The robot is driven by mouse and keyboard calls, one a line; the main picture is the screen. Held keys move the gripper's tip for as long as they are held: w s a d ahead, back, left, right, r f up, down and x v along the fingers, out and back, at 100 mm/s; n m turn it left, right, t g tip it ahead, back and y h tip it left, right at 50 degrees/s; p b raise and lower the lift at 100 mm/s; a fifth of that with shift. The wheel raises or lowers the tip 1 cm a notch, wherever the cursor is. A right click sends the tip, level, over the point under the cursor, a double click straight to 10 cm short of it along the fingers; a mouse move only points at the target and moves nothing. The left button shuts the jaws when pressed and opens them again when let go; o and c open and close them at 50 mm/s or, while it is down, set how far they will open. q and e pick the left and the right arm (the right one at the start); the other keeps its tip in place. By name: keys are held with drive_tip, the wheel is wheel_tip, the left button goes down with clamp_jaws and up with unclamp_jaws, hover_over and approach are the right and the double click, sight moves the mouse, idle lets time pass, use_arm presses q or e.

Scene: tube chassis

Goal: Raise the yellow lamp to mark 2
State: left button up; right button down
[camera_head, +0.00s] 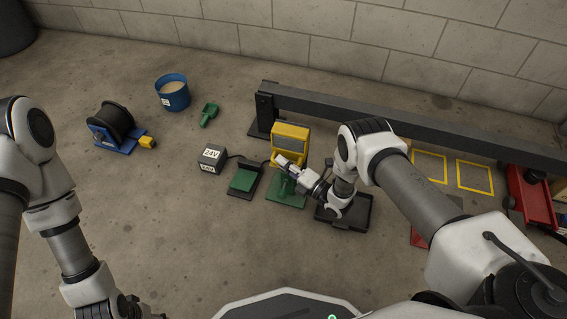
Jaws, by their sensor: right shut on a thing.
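The yellow lamp (291,132) stands in the middle, in front of the dark beam's left end. My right gripper (283,163) is at the lamp's lower edge, shut on what looks like the lamp's lower part; its fingers hide the contact. A green stand-like part with a base plate (287,203) shows just below the gripper. I cannot make out any numbered mark. My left gripper (140,309) is partly in view at the bottom edge, away from the lamp, and its jaws do not show clearly.
Left of the lamp are a 24V box (211,159) and a green-topped pedal-like block (244,180). A black tray (343,211) lies under my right arm. A cable reel (110,123), blue bucket (172,93) and green scoop (209,114) stand at left. Front-left floor is clear.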

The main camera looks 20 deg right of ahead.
drive_tip(key=shift+f, duration=0.1)
drive_tip(key=c, duration=1.2)
unclamp_jaws()
drive_tip(key=v, duration=1.2)
